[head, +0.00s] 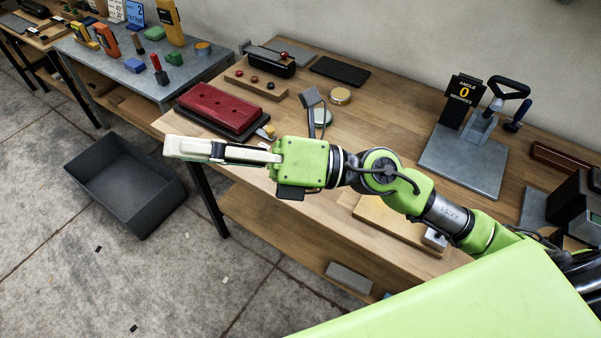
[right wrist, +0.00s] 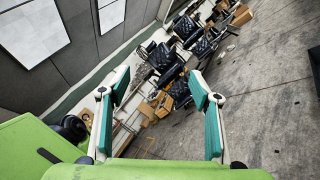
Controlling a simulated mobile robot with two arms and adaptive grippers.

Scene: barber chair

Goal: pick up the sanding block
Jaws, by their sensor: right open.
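I cannot tell for sure which thing is the sanding block. Small block-shaped things in the head view are a blue block (head: 135,65) and a green block (head: 174,59) on the grey metal table, and a grey block (head: 348,277) on the wooden bench's lower shelf. My right gripper (head: 185,149) points left, above the wooden bench's front left corner, apart from all of these blocks. In the right wrist view my right gripper (right wrist: 160,92) is open, with nothing between its teal-padded fingers. My left gripper is not in view.
The wooden bench (head: 385,105) carries a red case (head: 220,107), a grey-based angle tool (head: 465,158) and other items. A grey metal table (head: 105,55) stands at upper left. An empty dark bin (head: 125,185) sits on the floor. The right wrist view shows black chairs (right wrist: 165,65) far off.

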